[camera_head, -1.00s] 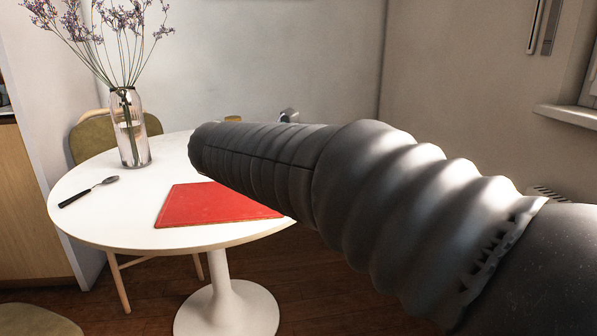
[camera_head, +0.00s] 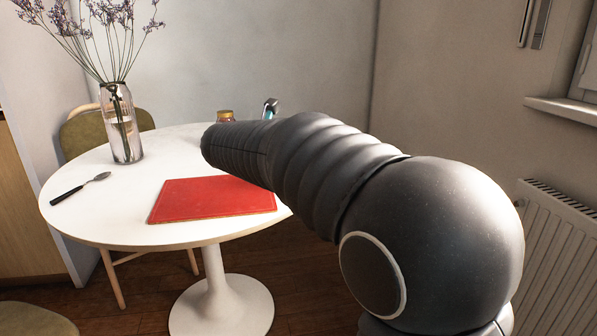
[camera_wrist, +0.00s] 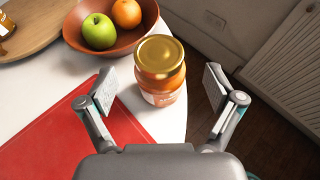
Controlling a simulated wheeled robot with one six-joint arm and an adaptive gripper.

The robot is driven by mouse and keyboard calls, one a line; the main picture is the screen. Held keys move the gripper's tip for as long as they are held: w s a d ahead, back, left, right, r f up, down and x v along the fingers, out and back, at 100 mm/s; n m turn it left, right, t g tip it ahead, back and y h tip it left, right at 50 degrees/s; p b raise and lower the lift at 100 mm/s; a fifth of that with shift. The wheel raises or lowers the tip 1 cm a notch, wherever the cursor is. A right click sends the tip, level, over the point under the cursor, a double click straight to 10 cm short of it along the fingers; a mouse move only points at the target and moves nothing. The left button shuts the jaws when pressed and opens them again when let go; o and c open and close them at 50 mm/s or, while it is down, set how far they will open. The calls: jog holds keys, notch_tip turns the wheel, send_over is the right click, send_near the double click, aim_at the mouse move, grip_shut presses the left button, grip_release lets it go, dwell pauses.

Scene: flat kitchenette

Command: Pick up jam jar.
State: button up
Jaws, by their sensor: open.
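The jam jar (camera_wrist: 160,72), with a gold lid and orange contents, stands upright on the white table near its edge in the wrist view. In the head view a small part of my gripper (camera_head: 270,107) shows behind the arm.
A brown bowl (camera_wrist: 72,38) with a green apple and an orange stands just behind the jar to the left. A red mat or folder (camera_head: 212,200) lies on the white table (camera_head: 110,222). A flower vase (camera_head: 122,125) and spoon (camera_head: 80,188) are at the left. A radiator (camera_head: 557,250) is right.

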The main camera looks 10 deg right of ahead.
jog(key=x, duration=0.5)
jog(key=shift+r, duration=0.1)
jog(key=c, duration=1.4)
grip_shut()
jog(key=shift+r, duration=0.1)
